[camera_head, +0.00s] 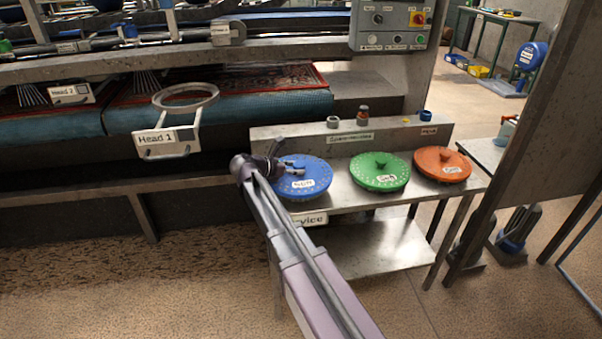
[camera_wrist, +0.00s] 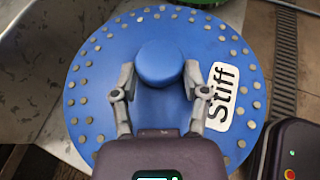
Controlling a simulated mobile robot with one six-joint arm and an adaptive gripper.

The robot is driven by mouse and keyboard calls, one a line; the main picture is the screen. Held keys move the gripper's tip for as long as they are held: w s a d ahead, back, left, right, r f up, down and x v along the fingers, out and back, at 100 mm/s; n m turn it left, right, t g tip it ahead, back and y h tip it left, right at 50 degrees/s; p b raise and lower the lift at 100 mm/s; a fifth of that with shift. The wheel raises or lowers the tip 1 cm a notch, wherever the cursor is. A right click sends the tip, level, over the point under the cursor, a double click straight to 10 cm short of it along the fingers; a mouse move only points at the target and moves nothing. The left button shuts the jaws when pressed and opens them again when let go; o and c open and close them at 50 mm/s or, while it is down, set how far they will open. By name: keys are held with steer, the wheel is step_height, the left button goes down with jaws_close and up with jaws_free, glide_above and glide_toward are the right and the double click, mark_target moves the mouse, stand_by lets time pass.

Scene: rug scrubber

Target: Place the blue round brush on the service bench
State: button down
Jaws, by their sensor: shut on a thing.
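The blue round brush (camera_head: 300,180) is a disc with a round knob and a white label reading "Stiff". It is at the left end of the metal service bench (camera_head: 345,198), its left part reaching past the bench edge. I cannot tell whether it rests on the top or hangs just above it. My gripper (camera_head: 280,166) is shut on the brush's knob. In the wrist view, the two fingers of my gripper (camera_wrist: 160,82) hold the blue knob (camera_wrist: 160,62) from both sides, and the disc (camera_wrist: 95,75) looks level.
A green brush (camera_head: 380,173) and an orange brush (camera_head: 442,166) lie to the right on the bench. Small cups stand on the raised back ledge (camera_head: 350,136). An empty holder labelled "Head 1" (camera_head: 168,143) hangs from the machine at left. The lower shelf (camera_head: 372,245) is clear.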

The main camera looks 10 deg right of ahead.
mark_target(300, 162)
steer(key=shift+w+d+f, duration=0.1)
steer(key=shift+w+d, duration=0.45)
steer(key=shift+w, duration=0.2)
steer(key=shift+w+d+f, duration=0.1)
steer(key=shift+w+d, duration=0.4)
steer(key=shift+w, duration=0.2)
steer(key=shift+f+b, duration=1.75)
steer(key=shift+b, duration=0.1)
steer(key=shift+c, duration=0.5)
jaws_free()
steer(key=shift+r, duration=0.1)
